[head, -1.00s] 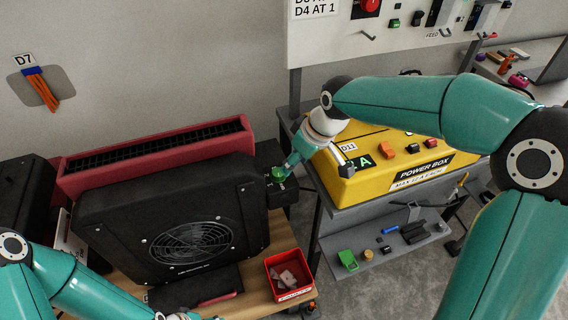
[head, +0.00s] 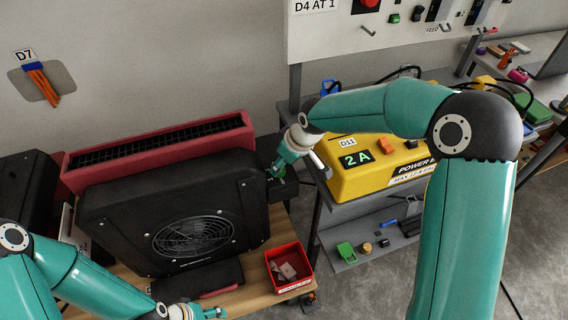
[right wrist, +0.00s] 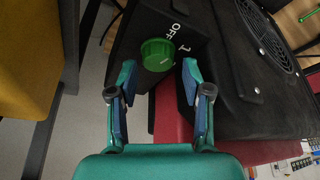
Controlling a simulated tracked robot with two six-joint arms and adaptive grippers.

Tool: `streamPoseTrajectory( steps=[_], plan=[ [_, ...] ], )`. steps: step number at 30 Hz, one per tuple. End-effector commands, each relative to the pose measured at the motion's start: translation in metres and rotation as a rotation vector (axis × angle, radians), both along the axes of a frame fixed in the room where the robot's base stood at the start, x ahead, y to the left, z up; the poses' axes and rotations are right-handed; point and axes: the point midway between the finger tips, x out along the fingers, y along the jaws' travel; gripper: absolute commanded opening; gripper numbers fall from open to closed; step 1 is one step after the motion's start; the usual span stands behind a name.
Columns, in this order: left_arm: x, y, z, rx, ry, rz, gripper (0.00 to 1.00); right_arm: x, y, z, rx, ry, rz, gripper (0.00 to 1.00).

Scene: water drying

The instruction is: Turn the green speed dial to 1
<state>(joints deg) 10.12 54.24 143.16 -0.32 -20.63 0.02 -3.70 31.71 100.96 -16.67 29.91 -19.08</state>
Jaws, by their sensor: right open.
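The green speed dial (right wrist: 158,55) sits on a black box on the side of the black fan unit (head: 170,215). In the right wrist view, white marks "OFF" and "1" are printed beside the dial. A small pale mark shows on the dial, but I cannot tell its setting. My right gripper (right wrist: 159,74) is open, with its fingertips to either side of the dial's near edge; contact is unclear. In the head view this gripper (head: 274,170) covers most of the dial. My left gripper (head: 214,312) is at the bottom, away from the dial; its jaws are too small to read.
The yellow power box (head: 345,183) reads "2 A" and stands on a grey bench close to the right of the dial. A red bin (head: 281,259) with scraps sits in front. A red radiator-like unit (head: 150,139) stands behind the fan.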

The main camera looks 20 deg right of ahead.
Motion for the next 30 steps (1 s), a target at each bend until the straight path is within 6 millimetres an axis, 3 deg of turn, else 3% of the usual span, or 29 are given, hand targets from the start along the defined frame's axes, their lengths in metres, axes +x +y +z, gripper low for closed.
streamPoseTrajectory(
  steps=[6,17,25,26,30],
  plan=[
    [0.0,0.0,0.002,0.0,0.0,0.0,0.64,0.007,0.004,-0.021,-0.001,0.002,0.0,0.49],
    [0.0,0.0,0.002,0.0,0.0,0.0,0.64,0.009,0.005,-0.024,0.0,0.0,-0.001,0.49],
    [0.0,0.0,0.002,0.0,0.0,0.0,0.64,0.008,0.005,-0.024,0.0,0.0,-0.001,0.04],
    [0.001,0.001,0.002,0.0,-0.001,0.003,0.64,0.008,-0.009,-0.024,0.001,0.001,-0.009,0.04],
    [0.0,0.0,0.002,0.0,0.0,0.0,0.64,0.008,0.0,-0.024,-0.001,-0.001,-0.005,0.04]
  ],
)
